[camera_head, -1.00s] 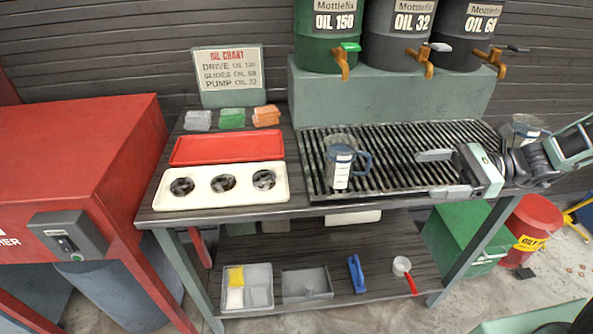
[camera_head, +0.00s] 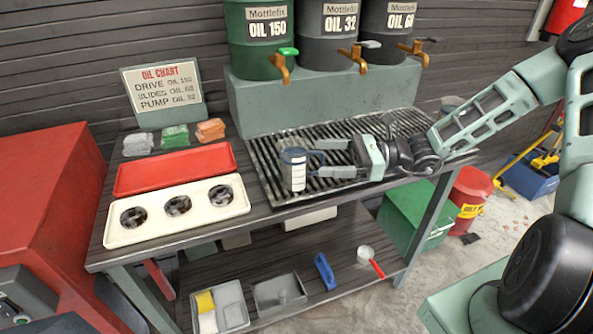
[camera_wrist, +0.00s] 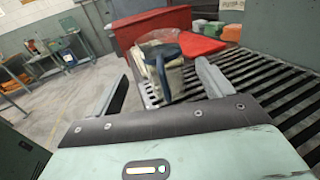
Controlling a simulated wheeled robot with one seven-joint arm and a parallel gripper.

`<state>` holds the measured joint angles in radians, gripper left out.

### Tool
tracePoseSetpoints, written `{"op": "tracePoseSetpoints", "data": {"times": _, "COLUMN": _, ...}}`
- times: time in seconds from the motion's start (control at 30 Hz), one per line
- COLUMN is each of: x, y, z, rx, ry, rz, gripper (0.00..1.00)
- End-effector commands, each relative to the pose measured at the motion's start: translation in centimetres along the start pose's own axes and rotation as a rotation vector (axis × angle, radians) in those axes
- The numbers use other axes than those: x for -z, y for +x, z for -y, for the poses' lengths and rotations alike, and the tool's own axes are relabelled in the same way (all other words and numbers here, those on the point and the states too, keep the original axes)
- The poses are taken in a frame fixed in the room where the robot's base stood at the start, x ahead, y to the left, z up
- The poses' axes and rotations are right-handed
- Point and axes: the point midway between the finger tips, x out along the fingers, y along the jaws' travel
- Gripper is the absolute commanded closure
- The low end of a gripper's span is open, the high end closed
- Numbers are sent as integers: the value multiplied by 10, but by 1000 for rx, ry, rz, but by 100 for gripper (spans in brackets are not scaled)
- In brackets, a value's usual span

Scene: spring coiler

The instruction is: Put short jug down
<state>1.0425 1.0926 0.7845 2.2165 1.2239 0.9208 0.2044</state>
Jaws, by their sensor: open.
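The short jug (camera_head: 298,176), clear with a dark blue rim and handle and a pale label, stands upright on the slatted grate (camera_head: 262,165) near its front left. My gripper (camera_head: 319,158) is open just right of the jug, fingers pointing at it. The handle faces the gripper, at or near the gap between the fingertips. In the wrist view the jug (camera_wrist: 176,82) shows ahead between the two spread fingers, with a gap on each side. I cannot tell whether a finger touches the handle.
A cream tray (camera_head: 155,232) with three round holes and a red tray (camera_head: 150,182) lie left of the grate. Oil drums with taps (camera_head: 323,20) stand on a block (camera_head: 300,105) behind. A lower shelf (camera_head: 205,270) holds small bins and tools.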

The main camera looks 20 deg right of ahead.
Motion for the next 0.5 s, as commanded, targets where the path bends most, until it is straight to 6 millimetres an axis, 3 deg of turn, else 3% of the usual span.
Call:
{"op": "tracePoseSetpoints", "data": {"times": 0.17, "x": -1, "y": 12, "z": 0, "rx": -2, "ry": 2, "rz": -1, "gripper": 21}}
{"op": "tracePoseSetpoints", "data": {"times": 0.5, "x": -5, "y": 54, "z": 3, "rx": -1, "ry": 1, "rz": -1, "gripper": 21}}
